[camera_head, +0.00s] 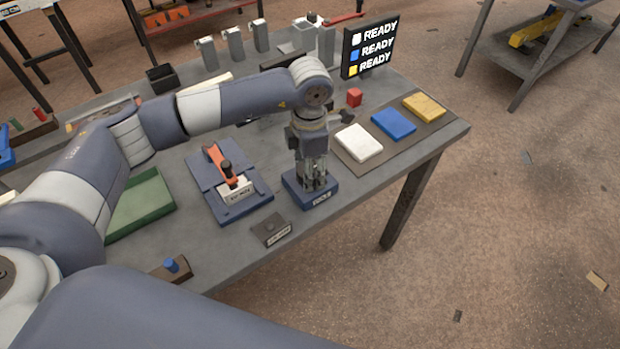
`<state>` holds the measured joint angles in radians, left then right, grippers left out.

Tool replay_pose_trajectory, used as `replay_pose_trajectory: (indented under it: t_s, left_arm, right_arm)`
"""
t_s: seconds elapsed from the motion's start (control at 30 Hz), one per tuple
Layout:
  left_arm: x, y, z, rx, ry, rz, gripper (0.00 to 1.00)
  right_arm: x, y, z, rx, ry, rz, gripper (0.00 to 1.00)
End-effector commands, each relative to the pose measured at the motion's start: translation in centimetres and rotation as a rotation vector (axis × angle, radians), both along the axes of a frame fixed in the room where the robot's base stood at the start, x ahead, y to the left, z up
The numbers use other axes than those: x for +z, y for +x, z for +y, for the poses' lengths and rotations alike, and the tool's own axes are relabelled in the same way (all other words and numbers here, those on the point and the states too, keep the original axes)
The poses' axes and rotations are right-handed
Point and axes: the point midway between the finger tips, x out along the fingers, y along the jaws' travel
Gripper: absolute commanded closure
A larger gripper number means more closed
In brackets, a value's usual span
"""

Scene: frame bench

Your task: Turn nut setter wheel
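A small blue base (322,199) with a white label, which I cannot read for sure, stands near the front edge of the bench. I take it to be the nut setter. My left gripper (317,183) points down right over this base, with its fingers close to or around what stands on it. The wheel itself is hidden or cannot be told apart from the fingers. I cannot tell whether the fingers touch it or how far they are closed. My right gripper is not in view.
A blue fixture (243,206) with an orange-handled clamp (216,160) stands just left. A small dark labelled block (271,229) sits in front. White (359,143), blue (394,123) and yellow (425,107) pads lie right, below a screen (368,47) with three READY lines. A red cube (354,97) sits behind.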

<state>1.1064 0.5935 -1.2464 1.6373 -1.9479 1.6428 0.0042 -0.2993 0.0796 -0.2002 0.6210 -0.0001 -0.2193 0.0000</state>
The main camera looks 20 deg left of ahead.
Motion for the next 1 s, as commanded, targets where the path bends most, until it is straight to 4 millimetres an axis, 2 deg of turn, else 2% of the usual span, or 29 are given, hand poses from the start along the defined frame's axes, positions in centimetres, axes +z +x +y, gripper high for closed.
replay_pose_trajectory:
  t_s: [0.03, 0.1, 0.4, 0.7, 1.0]
  left_arm:
    - [-0.7, 0.1, 0.1, -0.041, 0.003, -0.003, 0.76]
    - [-0.7, 0.1, 0.1, -0.105, 0.002, -0.003, 0.76]
    - [-0.5, 0.1, 0.1, -0.331, 0.002, -0.001, 0.76]
    - [-0.2, 0.0, 0.1, -0.455, 0.001, 0.0, 0.76]
    - [0.0, 0.0, 0.1, -0.487, 0.001, 0.001, 0.76]
  right_arm:
    - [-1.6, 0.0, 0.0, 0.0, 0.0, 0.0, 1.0]
    - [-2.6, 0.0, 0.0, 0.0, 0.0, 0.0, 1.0]
    - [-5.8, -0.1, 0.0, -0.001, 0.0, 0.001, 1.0]
    - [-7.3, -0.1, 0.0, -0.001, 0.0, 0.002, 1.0]
    - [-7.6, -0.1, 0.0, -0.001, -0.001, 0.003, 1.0]
